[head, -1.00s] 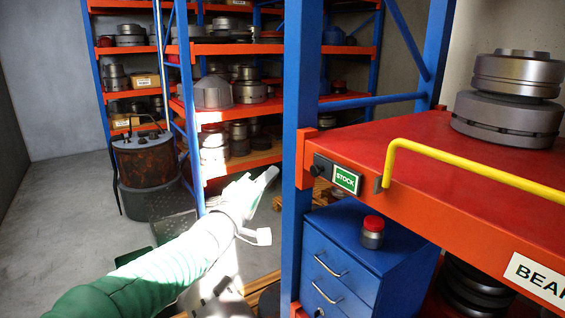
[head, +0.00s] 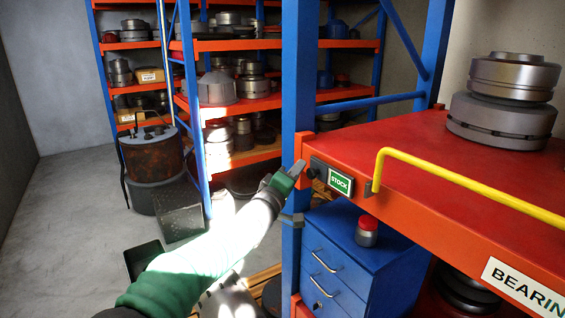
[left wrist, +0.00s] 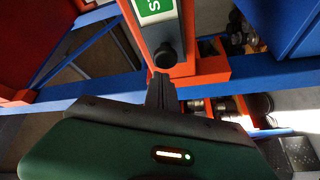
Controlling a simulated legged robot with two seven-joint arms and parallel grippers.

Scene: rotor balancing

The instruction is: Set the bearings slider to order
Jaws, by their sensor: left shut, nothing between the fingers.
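The bearings slider is on the front edge of the red shelf, near the blue post. Its green sign (head: 340,182) reads STOCK, and the sign's end also shows in the left wrist view (left wrist: 155,8). A round black knob (left wrist: 165,56) sits beside the sign on the orange shelf edge. My left gripper (head: 297,170) is shut and empty, just left of the knob in the head view. In the left wrist view its fingertips (left wrist: 160,78) point at the knob and are very near it; I cannot tell whether they touch. My right gripper is out of view.
A yellow rail (head: 470,187) runs along the shelf front above a white label (head: 522,288) starting "BEARIN". The blue post (head: 298,80) stands close by my left gripper. A blue drawer cabinet (head: 345,265) with a red-topped jar (head: 367,232) is below.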

